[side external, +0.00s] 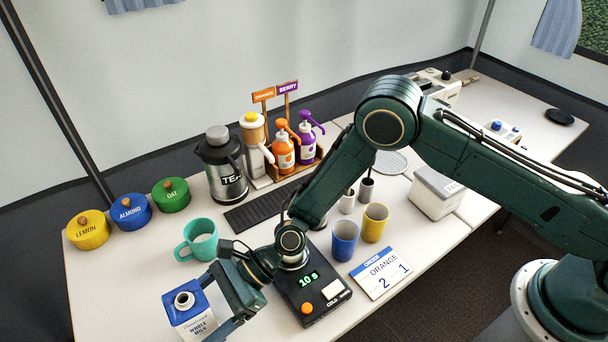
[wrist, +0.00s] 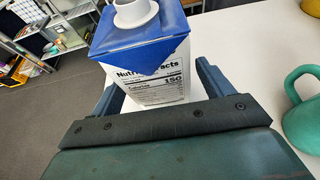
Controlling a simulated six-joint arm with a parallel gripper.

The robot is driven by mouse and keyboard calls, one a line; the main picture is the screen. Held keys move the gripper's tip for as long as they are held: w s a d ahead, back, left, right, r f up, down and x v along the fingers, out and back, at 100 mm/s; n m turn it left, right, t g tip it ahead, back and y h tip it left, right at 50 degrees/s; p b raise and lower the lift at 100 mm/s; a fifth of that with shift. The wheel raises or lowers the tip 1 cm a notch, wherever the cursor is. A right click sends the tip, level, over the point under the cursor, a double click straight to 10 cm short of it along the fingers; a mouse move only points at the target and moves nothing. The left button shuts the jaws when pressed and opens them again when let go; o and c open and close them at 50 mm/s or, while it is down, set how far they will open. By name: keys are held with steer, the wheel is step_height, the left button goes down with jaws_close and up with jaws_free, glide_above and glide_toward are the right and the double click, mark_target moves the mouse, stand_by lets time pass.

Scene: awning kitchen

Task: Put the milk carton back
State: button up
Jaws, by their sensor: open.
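The milk carton (side external: 190,314) stands upright at the table's front left. It is white with a blue top and an open round spout, and its label reads whole milk. In the wrist view the carton (wrist: 150,62) is between my fingers, with its nutrition panel facing me. My gripper (side external: 222,312) is open, with one finger on each side of the carton. In the wrist view my gripper (wrist: 158,85) shows a gap beside the carton at the right finger. The carton's base is hidden.
A teal mug (side external: 200,242) stands close behind the carton. A black scale (side external: 312,294) reading 10 s is to the right, with a blue cup (side external: 344,240) and a yellow cup (side external: 375,222) beyond. Lidded jars (side external: 131,212) line the back left. Bare tabletop (side external: 110,285) lies left of the carton.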

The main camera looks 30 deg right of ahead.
steer(key=v, duration=0.6)
steer(key=shift+d, duration=0.2)
steer(key=shift+r, duration=0.15)
steer(key=d+r+n+t+h, duration=0.4)
steer(key=d+r+n+h, duration=0.3)
steer(key=d+r+n, duration=1.05)
steer(key=s+d+r+h, duration=0.3)
steer(key=s+d+r, duration=0.2)
steer(key=s+d, duration=0.4)
steer(key=s+d+r+t+h, duration=0.1)
steer(key=s+d+r+h, duration=0.2)
steer(key=s+d, duration=0.7)
steer(key=d+r, duration=0.2)
steer(key=d, duration=0.3)
steer(key=shift+s+r+t, duration=0.15)
steer(key=shift+r+t, duration=0.15)
steer(key=shift+r, duration=0.1)
